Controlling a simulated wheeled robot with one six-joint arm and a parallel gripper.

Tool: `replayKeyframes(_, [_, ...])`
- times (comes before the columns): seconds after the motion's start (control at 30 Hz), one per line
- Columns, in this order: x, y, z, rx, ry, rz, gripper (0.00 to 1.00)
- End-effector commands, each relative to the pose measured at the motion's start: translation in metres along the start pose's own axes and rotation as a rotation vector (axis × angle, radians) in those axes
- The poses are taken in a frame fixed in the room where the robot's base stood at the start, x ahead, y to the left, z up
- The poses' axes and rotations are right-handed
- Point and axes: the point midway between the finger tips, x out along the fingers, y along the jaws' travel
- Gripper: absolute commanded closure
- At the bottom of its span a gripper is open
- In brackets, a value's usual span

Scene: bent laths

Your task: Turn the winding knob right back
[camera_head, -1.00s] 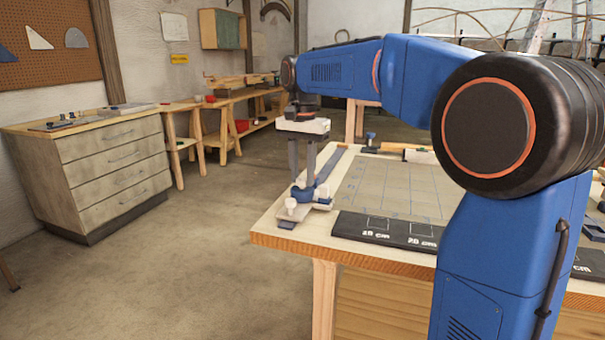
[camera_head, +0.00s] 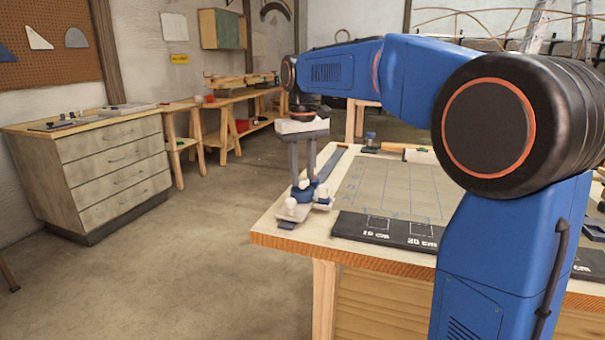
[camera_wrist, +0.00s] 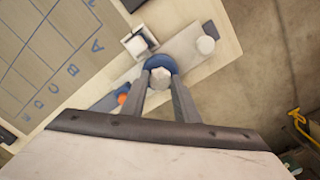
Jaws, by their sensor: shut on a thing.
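My gripper (camera_head: 303,187) points straight down at the near left corner of the workbench. Its two grey fingers are shut on a pale, faceted knob (camera_wrist: 160,78), which sits on a round blue base (camera_wrist: 161,63). In the head view the knob (camera_head: 303,183) shows as a small white spot between the fingertips. The base rests on a grey metal strip (camera_wrist: 186,52) near the bench edge. Whether the fingers hide any mark on the knob I cannot tell.
Two other white knobs (camera_wrist: 206,45) (camera_wrist: 136,46) stand close by the fingers. A gridded board (camera_head: 395,185) and a black plate with size marks (camera_head: 385,229) lie right of the gripper on the bench (camera_head: 275,228). Open floor lies to the left.

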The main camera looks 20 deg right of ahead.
Motion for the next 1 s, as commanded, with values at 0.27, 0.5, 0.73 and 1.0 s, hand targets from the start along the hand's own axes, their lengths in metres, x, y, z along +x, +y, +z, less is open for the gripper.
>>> replayKeyframes(0.27, [-0.0006, 0.0, -0.0001, -0.262, 0.001, 0.0, 0.95])
replayKeyframes(0.5, [-0.0006, 0.0, -0.0001, -0.489, 0.001, 0.0, 0.95])
replayKeyframes(0.73, [-0.0006, 0.0, -0.0001, -0.708, 0.001, 0.001, 0.95])
replayKeyframes(1.0, [-0.0006, -0.0001, -0.0001, -0.963, 0.001, 0.001, 0.95])
